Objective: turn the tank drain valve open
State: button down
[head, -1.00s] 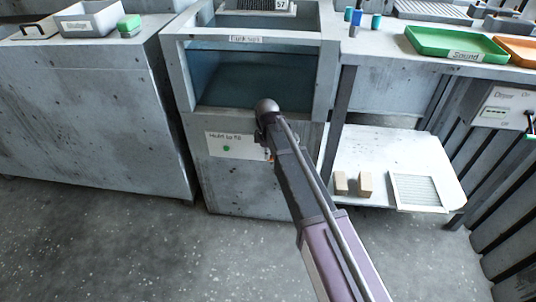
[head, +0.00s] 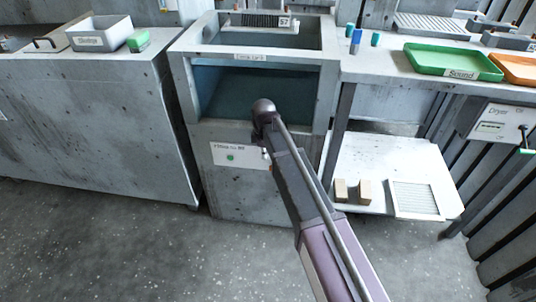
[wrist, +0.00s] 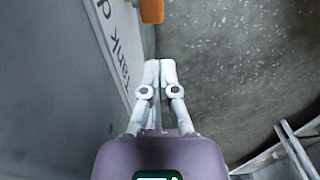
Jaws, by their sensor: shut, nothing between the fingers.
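The tank (head: 215,165) stands in the middle of the head view, with a dark see-through front. In the wrist view an orange part (wrist: 152,10), perhaps the drain valve's handle, shows at the top edge beside the tank's label (wrist: 112,40), which reads "Tank". My gripper (wrist: 160,66) is shut and empty, its fingertips together, below and apart from the orange part. In the head view my arm hides the gripper and most of the valve area.
A bench right of the tank carries a green tray (head: 453,62) and an orange tray (head: 518,70). Its lower shelf (head: 385,165) holds small blocks and a white grille. A cabinet (head: 90,120) stands to the left. The floor (head: 140,250) in front is clear.

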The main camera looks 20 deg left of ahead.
notch_tip(320, 180, up, 8)
jog(key=a+p, duration=0.3)
jog(key=p, duration=0.4)
jog(key=shift+s, duration=0.4)
